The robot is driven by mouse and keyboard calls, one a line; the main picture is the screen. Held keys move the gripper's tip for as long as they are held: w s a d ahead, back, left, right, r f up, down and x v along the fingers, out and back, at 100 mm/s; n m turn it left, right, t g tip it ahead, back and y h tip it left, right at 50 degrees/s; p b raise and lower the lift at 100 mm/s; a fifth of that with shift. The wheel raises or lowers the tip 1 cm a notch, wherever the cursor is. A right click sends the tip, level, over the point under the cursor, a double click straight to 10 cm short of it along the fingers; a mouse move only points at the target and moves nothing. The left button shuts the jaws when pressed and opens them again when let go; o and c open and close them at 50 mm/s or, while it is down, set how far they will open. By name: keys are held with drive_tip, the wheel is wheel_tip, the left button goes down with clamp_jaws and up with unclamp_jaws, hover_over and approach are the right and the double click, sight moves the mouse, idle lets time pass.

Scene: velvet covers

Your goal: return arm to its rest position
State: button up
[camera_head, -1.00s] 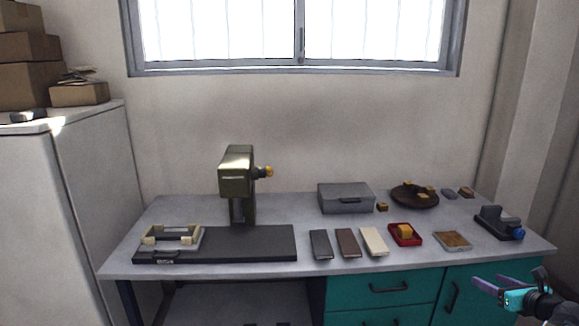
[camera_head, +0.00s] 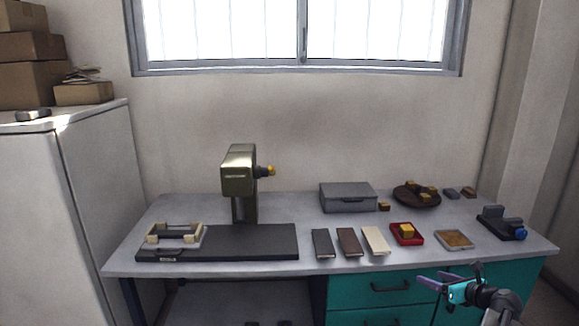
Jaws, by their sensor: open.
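My gripper (camera_head: 432,286) is at the lower right of the head view, in front of the teal drawers and below the table's front edge. Its purple fingers point left and are spread apart. Nothing shows between them. The arm behind it comes in from the bottom right, and its lower part is out of the frame.
The grey table (camera_head: 205,275) holds an olive press (camera_head: 240,180) on a dark base, a grey box (camera_head: 347,197), several flat covers (camera_head: 348,242), a red tray (camera_head: 420,240), a round brown dish (camera_head: 402,201) and a black fixture (camera_head: 503,224). A white cabinet (camera_head: 65,210) stands left.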

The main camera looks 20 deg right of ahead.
drive_tip(key=w+a+f+n+g+y, duration=0.1)
drive_tip(key=w+a+f+y, duration=0.1)
drive_tip(key=w+a+f, duration=0.45)
drive_tip(key=w+a+f+n+g+y, duration=0.1)
drive_tip(key=a+f, duration=0.2)
drive_tip(key=a, duration=0.6)
drive_tip(key=w+a+f+n+g+y, duration=0.1)
drive_tip(key=w+a+f+n+y, duration=0.1)
drive_tip(key=w+a+f, duration=0.35)
drive_tip(key=s+a+f+n+g+y, duration=0.15)
drive_tip(key=a+f, duration=0.25)
drive_tip(key=a, duration=0.5)
drive_tip(key=s+a+f+n+g, duration=0.1)
drive_tip(key=a+f+n+g, duration=0.15)
drive_tip(key=a+f, duration=0.4)
drive_tip(key=s+a+f+n+g+y, duration=0.1)
drive_tip(key=s+a+f+n, duration=0.15)
drive_tip(key=a, duration=0.75)
drive_tip(key=s+a+f+n+g+h, duration=0.1)
drive_tip(key=s+a+f+n+g, duration=0.6)
drive_tip(key=s+a+f+n, duration=0.65)
drive_tip(key=s+d+f+n+g+h, duration=0.1)
drive_tip(key=s+d+n+h, duration=0.1)
drive_tip(key=s+n, duration=0.4)
drive_tip(key=s+d+f+n+g+h, duration=0.1)
drive_tip(key=s+d+n+g+h, duration=0.1)
drive_tip(key=s+n, duration=0.5)
drive_tip(key=shift+s+n+h, duration=0.3)
drive_tip(key=shift+s+h, duration=0.45)
drive_tip(key=shift+s, duration=0.5)
